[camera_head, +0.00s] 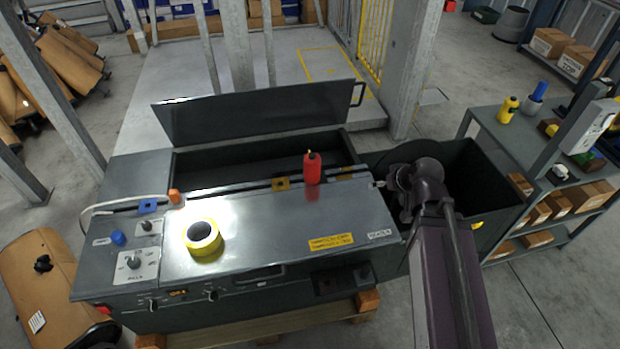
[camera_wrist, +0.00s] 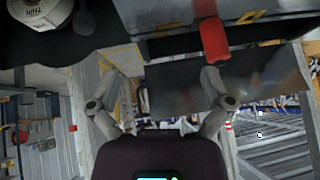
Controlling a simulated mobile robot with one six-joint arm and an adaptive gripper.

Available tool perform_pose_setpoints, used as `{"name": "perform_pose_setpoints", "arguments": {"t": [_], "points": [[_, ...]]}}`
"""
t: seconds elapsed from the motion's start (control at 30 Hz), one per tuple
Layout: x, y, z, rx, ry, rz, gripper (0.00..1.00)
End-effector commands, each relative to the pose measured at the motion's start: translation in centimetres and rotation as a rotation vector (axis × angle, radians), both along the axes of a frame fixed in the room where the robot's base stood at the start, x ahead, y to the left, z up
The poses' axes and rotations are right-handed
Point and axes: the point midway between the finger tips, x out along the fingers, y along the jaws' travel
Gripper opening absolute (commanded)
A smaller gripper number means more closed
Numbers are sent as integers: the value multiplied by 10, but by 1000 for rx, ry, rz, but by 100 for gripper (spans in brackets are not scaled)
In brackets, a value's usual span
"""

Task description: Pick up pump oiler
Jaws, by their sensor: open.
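A small red container with a short spout on top, apparently the pump oiler (camera_head: 312,168), stands upright near the back edge of the grey machine top (camera_head: 280,225). In the wrist view the red pump oiler (camera_wrist: 213,40) shows at the upper right, near the tip of the right finger and apparently beyond it. My gripper (camera_wrist: 160,76) is open, with its two fingers wide apart and nothing between them.
A yellow tape roll (camera_head: 202,238) lies on the machine top at the left. A raised lid (camera_head: 262,112) stands behind the oiler. A dark bin (camera_head: 480,165) lies right of the machine. A shelf (camera_head: 480,118) at the right holds a yellow bottle (camera_head: 508,108) and boxes.

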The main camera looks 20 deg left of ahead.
Motion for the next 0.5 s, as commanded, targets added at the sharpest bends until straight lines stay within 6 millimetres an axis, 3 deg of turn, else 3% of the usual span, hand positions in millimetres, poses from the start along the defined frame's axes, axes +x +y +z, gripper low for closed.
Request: {"name": "perform_pose_setpoints", "arguments": {"t": [0.03,0.2,0.33,0.5], "points": [[3,23,-14,32,-60,42,100],[9,85,-15,138,-269,138,100],[10,119,-12,197,-394,173,100],[9,142,-7,238,-489,186,100]]}}
